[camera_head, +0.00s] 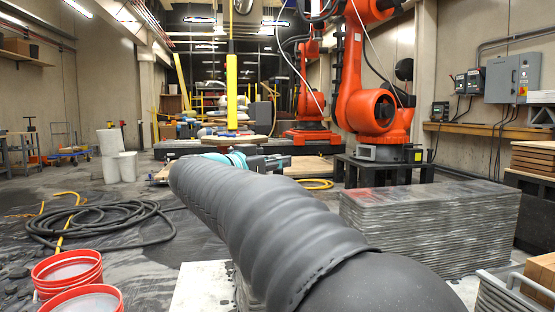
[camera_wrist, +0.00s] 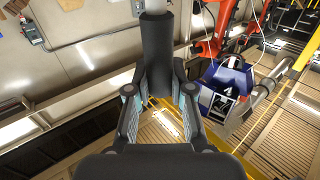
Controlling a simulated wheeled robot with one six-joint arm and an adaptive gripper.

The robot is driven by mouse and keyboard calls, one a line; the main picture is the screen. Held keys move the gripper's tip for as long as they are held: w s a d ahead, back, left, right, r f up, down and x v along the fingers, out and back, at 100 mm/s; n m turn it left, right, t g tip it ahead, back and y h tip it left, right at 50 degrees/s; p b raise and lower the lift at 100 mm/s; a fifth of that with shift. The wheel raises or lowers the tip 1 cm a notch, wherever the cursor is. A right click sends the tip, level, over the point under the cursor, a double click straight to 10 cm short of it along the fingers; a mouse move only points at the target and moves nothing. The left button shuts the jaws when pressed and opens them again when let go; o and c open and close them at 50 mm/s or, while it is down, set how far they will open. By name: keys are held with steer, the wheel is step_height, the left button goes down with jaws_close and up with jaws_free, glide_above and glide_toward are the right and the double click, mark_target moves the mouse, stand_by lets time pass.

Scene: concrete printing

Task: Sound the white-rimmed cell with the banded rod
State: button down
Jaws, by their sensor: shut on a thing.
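In the wrist view my gripper (camera_wrist: 158,80) is shut on a thick dark rod (camera_wrist: 157,45), which stands between the fingertips and runs to the top of the picture. The rod is dark below and pale grey at its upper end. To the right of the rod is a blue block (camera_wrist: 238,79) with dark openings edged in white; one white-edged cell (camera_wrist: 221,105) shows on its lower side. The rod is apart from the block in the picture. In the head view my own arm fills the middle, and I cannot make out the gripper, rod or cell there.
In the head view a stack of grey slabs (camera_head: 430,222) stands right of my arm. Red-rimmed buckets (camera_head: 70,270) and a coiled black hose (camera_head: 110,222) lie on the left floor. Orange robot arms (camera_head: 372,110) stand behind. The wrist view shows a grey pipe (camera_wrist: 268,88) beside the block.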

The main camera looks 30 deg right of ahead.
step_height(320, 180, down, 8)
steer(key=b, duration=0.3)
steer(key=shift+f, duration=0.2)
stand_by(1.2)
stand_by(0.8)
step_height(320, 180, up, 13)
steer(key=p, duration=1.2)
steer(key=shift+f, duration=0.2)
step_height(320, 180, up, 14)
steer(key=shift+r, duration=0.2)
stand_by(0.3)
